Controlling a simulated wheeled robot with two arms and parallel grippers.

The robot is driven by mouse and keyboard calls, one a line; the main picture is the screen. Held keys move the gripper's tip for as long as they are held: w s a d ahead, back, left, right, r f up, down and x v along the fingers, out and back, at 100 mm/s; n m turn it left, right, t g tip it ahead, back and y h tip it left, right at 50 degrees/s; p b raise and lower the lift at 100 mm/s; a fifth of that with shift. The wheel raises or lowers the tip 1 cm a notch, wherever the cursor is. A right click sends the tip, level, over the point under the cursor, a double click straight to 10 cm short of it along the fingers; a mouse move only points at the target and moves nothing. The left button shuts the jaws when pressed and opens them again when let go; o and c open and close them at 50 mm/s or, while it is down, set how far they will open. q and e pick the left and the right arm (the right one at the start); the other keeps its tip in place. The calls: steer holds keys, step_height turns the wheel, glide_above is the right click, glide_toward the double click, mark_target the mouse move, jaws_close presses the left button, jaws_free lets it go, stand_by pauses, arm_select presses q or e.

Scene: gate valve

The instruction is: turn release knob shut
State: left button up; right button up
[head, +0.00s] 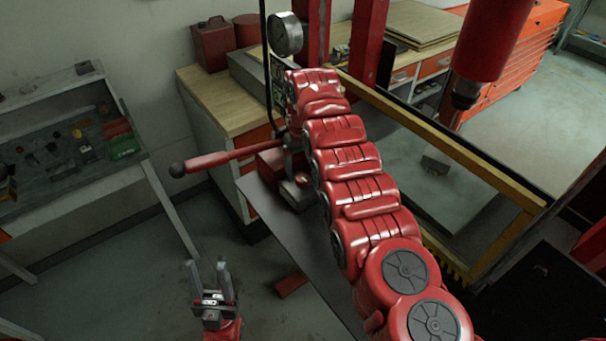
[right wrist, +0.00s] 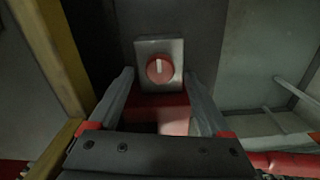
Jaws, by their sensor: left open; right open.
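The release knob (right wrist: 159,68) is a round red dial with a pale pointer bar, standing about upright in the right wrist view. It sits on a grey square plate (right wrist: 174,48) above a red block. My right gripper (right wrist: 158,82) is open, its two grey fingers on either side of the plate's lower part. The knob lies ahead between the fingertips; I cannot tell whether they touch anything. In the head view my red right arm hides the knob and that gripper. My left gripper (head: 208,278) is open and empty, low at the left, far from the knob.
A red lever (head: 225,158) with a black ball end sticks out left from the pump. A pressure gauge (head: 285,34) stands above it. A yellow-edged frame (head: 450,145) lies right of my arm. A workbench (head: 75,135) is at the left. Floor around my left gripper is mostly clear.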

mark_target(302, 183)
steer(key=shift+w+f, duration=0.1)
steer(key=shift+f, duration=1.3)
jaws_close()
